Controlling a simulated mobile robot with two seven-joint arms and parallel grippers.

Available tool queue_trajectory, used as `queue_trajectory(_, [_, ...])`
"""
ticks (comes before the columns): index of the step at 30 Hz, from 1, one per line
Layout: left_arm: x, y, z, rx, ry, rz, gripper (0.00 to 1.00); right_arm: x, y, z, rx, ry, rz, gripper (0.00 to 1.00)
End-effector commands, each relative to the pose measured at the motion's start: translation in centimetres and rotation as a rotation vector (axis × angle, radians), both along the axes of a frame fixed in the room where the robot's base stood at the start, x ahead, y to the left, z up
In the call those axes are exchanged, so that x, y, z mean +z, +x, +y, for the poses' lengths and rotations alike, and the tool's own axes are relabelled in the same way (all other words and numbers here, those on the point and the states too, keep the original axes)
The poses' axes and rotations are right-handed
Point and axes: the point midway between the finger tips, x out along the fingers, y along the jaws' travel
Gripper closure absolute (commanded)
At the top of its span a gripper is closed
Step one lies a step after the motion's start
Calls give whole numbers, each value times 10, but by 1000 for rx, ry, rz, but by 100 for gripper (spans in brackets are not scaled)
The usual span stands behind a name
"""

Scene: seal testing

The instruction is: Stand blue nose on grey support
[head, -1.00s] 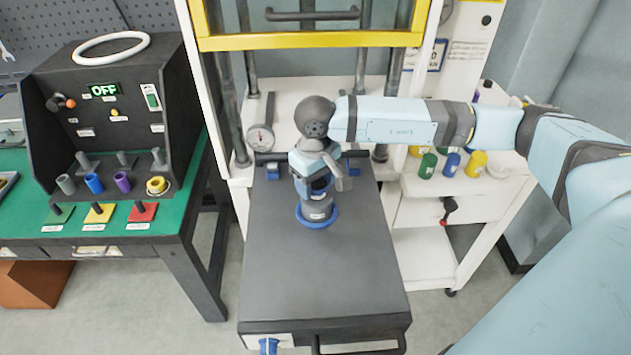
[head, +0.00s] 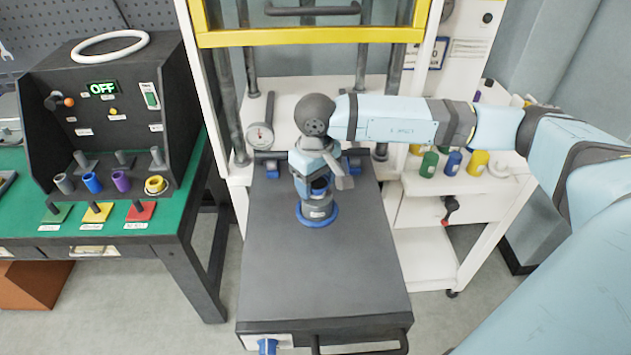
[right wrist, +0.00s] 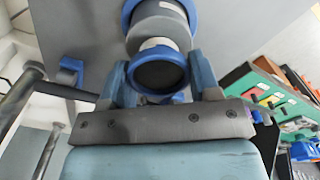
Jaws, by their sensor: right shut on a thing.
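The grey support (head: 318,208) stands upright with a blue ring (head: 332,217) around its foot on the dark top of the bench. It also shows in the right wrist view (right wrist: 158,28), behind the held piece. My right gripper (head: 320,184) points down over the support. In the right wrist view my right gripper (right wrist: 160,82) is shut with a finger on each side of the blue nose (right wrist: 160,99), a short blue piece with a dark round opening. The nose is in line with the support; I cannot tell whether they touch. My left gripper is out of view.
A press frame with a yellow bar (head: 310,40) rises behind the dark bench top (head: 320,275), whose front half is clear. A dial gauge (head: 260,136) stands at its back left. A green table (head: 185,200) with a control box is left; coloured bottles (head: 453,163) are right.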

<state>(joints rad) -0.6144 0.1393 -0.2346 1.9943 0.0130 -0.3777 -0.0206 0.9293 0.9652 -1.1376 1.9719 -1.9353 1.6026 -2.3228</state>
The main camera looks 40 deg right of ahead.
Motion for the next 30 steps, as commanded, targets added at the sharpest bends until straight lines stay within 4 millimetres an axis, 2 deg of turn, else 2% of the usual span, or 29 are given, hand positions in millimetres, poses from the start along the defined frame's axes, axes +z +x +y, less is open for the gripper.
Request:
queue_trajectory(29, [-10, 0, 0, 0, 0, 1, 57, -6, 0, 0, 0, 0, -1, 73])
queue_trajectory(30, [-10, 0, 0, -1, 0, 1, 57, -5, 0, 0, 0, 0, -1, 39])
